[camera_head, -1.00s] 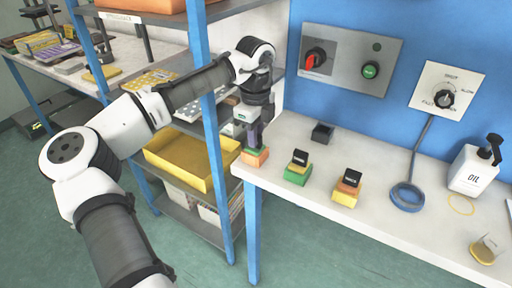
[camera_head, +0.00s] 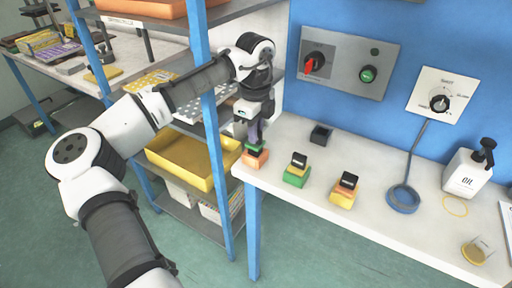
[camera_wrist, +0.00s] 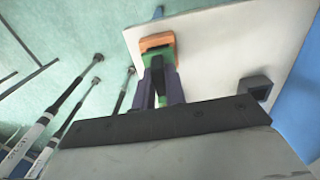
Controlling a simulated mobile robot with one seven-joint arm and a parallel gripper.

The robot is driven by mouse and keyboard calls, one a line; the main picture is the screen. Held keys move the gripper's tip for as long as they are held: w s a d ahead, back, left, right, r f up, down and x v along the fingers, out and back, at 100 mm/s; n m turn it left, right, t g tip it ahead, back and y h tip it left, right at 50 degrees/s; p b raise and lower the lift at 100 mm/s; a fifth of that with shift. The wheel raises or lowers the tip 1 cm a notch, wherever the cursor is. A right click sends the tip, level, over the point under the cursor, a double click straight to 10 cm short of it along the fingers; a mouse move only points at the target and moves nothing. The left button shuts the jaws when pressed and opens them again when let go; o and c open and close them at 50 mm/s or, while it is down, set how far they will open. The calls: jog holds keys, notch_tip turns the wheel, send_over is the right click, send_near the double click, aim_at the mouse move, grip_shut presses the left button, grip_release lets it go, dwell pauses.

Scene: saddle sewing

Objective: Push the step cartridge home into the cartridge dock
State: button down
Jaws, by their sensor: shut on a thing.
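My gripper (camera_head: 253,132) points down at the left end of the white bench, its dark purple fingers shut on a small green block (camera_head: 255,148). An orange block (camera_head: 256,160) is directly below the green one; whether they touch is unclear. The wrist view shows the green block (camera_wrist: 161,99) between the fingers and the orange block (camera_wrist: 158,41) past it. A green stack with a black labelled top (camera_head: 297,172) and a yellow-orange one with a black top (camera_head: 344,190) stand to the right. I cannot tell which item is the dock.
A small dark box (camera_head: 320,136) sits behind the stacks; it also shows in the wrist view (camera_wrist: 256,87). A blue shelf post (camera_head: 216,135) stands close to my arm. The bench's front edge is clear.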

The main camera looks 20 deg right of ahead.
jog(key=shift+r+p, duration=0.95)
notch_tip(320, 180, up, 4)
jog(key=p, duration=0.4)
dwell(0.4)
